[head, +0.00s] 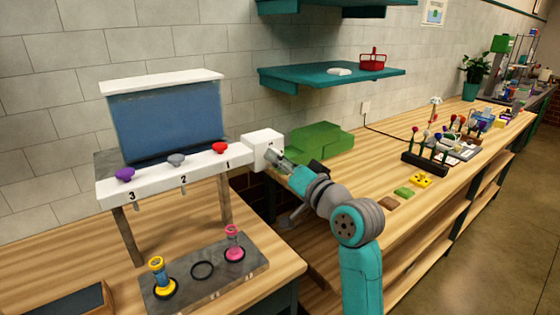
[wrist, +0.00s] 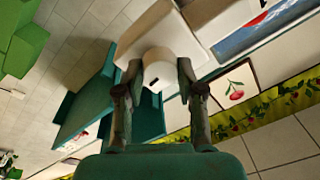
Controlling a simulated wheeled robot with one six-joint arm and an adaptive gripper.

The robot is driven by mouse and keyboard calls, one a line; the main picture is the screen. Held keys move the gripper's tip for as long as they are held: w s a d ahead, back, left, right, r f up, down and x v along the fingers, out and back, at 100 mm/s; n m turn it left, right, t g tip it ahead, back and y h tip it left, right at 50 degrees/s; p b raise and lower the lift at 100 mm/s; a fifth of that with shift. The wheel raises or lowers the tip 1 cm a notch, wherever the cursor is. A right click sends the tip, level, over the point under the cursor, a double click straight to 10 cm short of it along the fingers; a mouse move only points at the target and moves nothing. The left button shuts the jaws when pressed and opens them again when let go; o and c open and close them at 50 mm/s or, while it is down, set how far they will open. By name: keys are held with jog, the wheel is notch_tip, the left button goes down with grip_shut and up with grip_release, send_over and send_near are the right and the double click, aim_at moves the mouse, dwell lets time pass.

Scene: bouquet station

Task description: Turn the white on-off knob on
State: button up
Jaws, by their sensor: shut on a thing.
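The white on-off knob (wrist: 165,73) shows in the wrist view as a short round white cylinder with a small dark mark on its face. It sits on a white box (wrist: 140,32), which in the head view is the white block (head: 262,142) at the right end of the dispenser. My gripper (wrist: 159,80) has one finger on each side of the knob and is shut on it. In the head view my gripper (head: 277,157) reaches the front of the box and hides most of the knob.
The dispenser has a blue tank (head: 168,118) and purple (head: 125,174), grey (head: 176,160) and red (head: 220,147) knobs. Below, a tray (head: 218,279) holds yellow (head: 158,275) and pink (head: 234,243) vases. A green block (head: 318,142) stands close behind my gripper.

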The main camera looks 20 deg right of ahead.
jog(key=shift+m, duration=0.7)
jog(key=o, duration=1.1)
jog(key=shift+o, duration=0.2)
jog(key=v, duration=1.2)
